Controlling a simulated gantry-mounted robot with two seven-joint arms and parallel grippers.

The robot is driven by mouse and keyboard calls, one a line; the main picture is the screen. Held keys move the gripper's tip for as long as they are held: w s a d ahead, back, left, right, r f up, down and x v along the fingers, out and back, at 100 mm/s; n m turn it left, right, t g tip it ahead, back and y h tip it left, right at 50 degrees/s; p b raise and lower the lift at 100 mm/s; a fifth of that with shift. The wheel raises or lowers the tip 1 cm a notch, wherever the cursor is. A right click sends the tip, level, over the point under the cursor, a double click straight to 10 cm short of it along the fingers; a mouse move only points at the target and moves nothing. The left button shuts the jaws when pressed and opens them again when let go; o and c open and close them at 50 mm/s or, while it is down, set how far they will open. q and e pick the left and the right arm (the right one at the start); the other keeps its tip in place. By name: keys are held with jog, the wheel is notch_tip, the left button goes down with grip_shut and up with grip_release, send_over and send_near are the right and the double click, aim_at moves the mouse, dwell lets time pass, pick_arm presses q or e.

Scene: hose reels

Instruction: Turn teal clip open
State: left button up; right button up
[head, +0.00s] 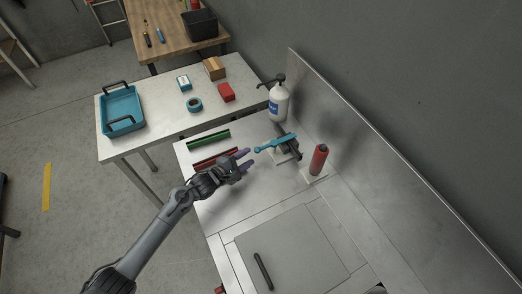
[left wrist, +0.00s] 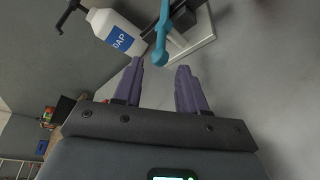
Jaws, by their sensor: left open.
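The teal clip (head: 275,144) is a long lever with a rounded end, mounted on a dark fixture with a pale base plate (head: 284,157) on the metal worktop. In the left wrist view the teal clip (left wrist: 161,40) reaches down so its rounded end sits just ahead of and between the fingertips. My left gripper (head: 246,158) has purple fingers and is just left of the clip's free end. In the left wrist view the gripper (left wrist: 160,68) is open, with nothing between its fingers. Contact with the clip is not evident. My right gripper is not in view.
A white soap bottle (head: 279,103) stands behind the fixture, and a red cylinder (head: 318,159) stands to its right. Green (head: 208,139) and dark red (head: 216,157) strips lie left. A metal backsplash (head: 350,135) bounds the right side. The front worktop is mostly clear.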

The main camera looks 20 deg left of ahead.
aim_at(256, 151)
pick_arm(q)
jog(key=b+x, duration=0.1)
jog(key=x, duration=0.6)
jog(key=shift+w+d+f, duration=0.1)
jog(key=shift+w+d, duration=0.15)
jog(key=shift+w, duration=0.1)
grip_shut()
